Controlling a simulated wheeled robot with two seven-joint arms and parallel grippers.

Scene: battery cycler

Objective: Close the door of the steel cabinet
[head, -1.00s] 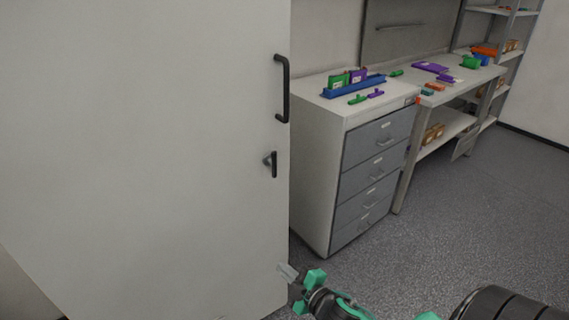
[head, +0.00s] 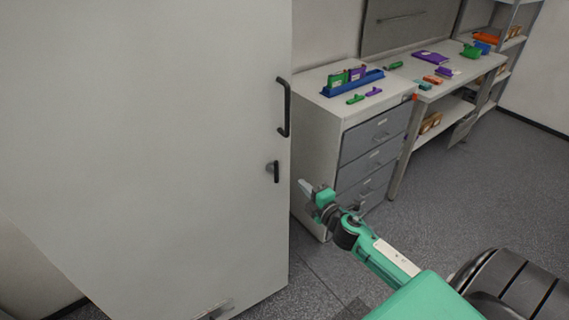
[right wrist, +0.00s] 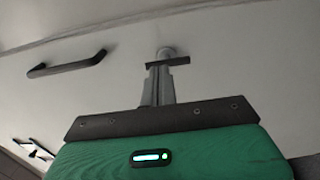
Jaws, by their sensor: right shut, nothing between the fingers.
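The steel cabinet's large pale door (head: 150,150) fills the left of the head view. It carries a long black handle (head: 286,107) near its right edge and a smaller dark latch (head: 275,171) below. How far it stands open cannot be told. My right gripper (head: 304,186) is shut and empty, just right of the door's edge in the head view, a little lower than the latch. In the right wrist view, the closed fingers (right wrist: 160,85) point at the latch (right wrist: 167,56), with the long handle (right wrist: 67,64) to the left. Contact cannot be told. My left gripper is not in view.
A grey drawer unit (head: 330,125) with a blue rack (head: 352,86) stands behind my right gripper. A workbench (head: 470,75) with coloured parts and a shelf (head: 512,45) are farther back. Open floor (head: 500,200) lies at the right.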

